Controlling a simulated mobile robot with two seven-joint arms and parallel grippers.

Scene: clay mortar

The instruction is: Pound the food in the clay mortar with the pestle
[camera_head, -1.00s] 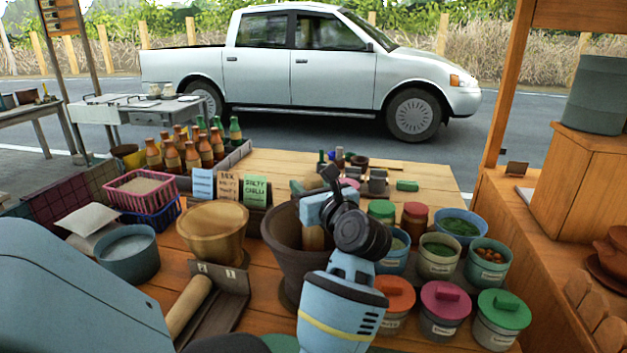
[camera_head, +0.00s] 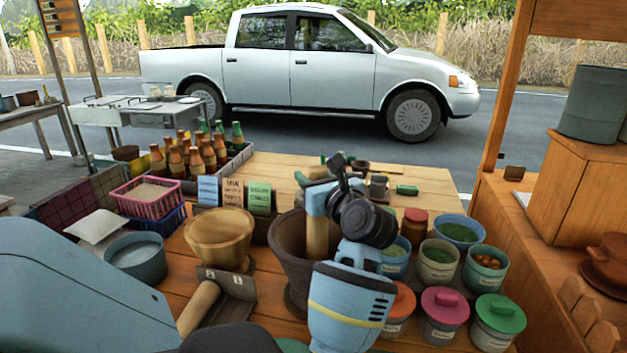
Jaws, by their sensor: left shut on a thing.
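The dark clay mortar (camera_head: 287,265) stands upright on the wooden table in the middle of the head view. My left gripper (camera_head: 318,201) is above its opening, shut on the wooden pestle (camera_head: 317,238). The pestle is nearly upright, with its lower part inside the mortar. My arm covers the mortar's right side. The mortar's bottom, the food in it and the pestle's lower tip are hidden. My right gripper does not show.
A wooden bowl (camera_head: 220,240) stands left of the mortar, and a wooden roller (camera_head: 198,310) lies in front of it. Several jars, including one with a pink lid (camera_head: 442,302), crowd the right side. Sauce bottles (camera_head: 196,162) stand at the back left. Bare table (camera_head: 290,165) shows behind.

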